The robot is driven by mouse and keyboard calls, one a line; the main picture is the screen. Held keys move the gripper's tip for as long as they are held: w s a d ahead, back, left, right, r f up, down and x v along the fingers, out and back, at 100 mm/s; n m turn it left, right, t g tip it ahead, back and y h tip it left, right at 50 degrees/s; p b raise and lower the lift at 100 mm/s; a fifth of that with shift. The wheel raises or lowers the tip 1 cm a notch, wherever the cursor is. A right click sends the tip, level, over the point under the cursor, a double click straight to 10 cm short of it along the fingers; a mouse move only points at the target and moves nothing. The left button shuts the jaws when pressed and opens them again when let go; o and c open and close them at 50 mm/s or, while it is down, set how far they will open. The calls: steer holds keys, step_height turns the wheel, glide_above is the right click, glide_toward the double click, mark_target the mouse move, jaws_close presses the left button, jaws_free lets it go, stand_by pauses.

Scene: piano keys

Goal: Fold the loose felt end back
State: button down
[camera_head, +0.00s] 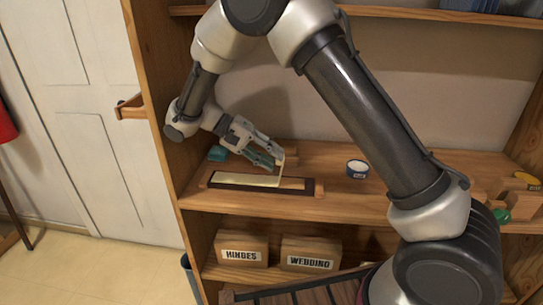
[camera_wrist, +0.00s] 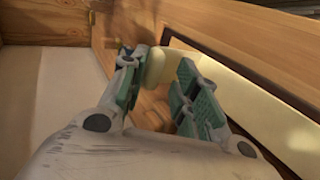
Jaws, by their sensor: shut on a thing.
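A cream felt strip (camera_head: 245,180) lies along a dark, wood-ended tray (camera_head: 305,186) on the middle shelf. Its right end rises as a pale flap (camera_head: 281,158) at my fingertips. My gripper (camera_head: 271,156) reaches down from the upper left, over the right part of the tray. In the wrist view, my gripper (camera_wrist: 160,72) has a pale, rounded piece (camera_wrist: 155,64) between its teal-padded fingers, which I take as the felt end. The flat felt (camera_wrist: 245,100) shows behind the right finger. The exact contact is partly hidden by the fingers.
A blue-and-white roll (camera_head: 357,169) stands to the right of the tray. A teal object (camera_head: 217,154) sits behind its left end. Wooden blocks and a green item (camera_head: 500,214) lie at the far right. Labelled boxes (camera_head: 241,249) stand on the shelf below.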

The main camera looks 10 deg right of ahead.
steer(key=shift+s+f, duration=0.2)
steer(key=shift+f, duration=0.25)
steer(key=c, duration=1.4)
jaws_free()
steer(key=shift+w+a+f, duration=0.1)
steer(key=shift+w, duration=0.05)
steer(key=shift+r, duration=0.2)
step_height(320, 180, up, 10)
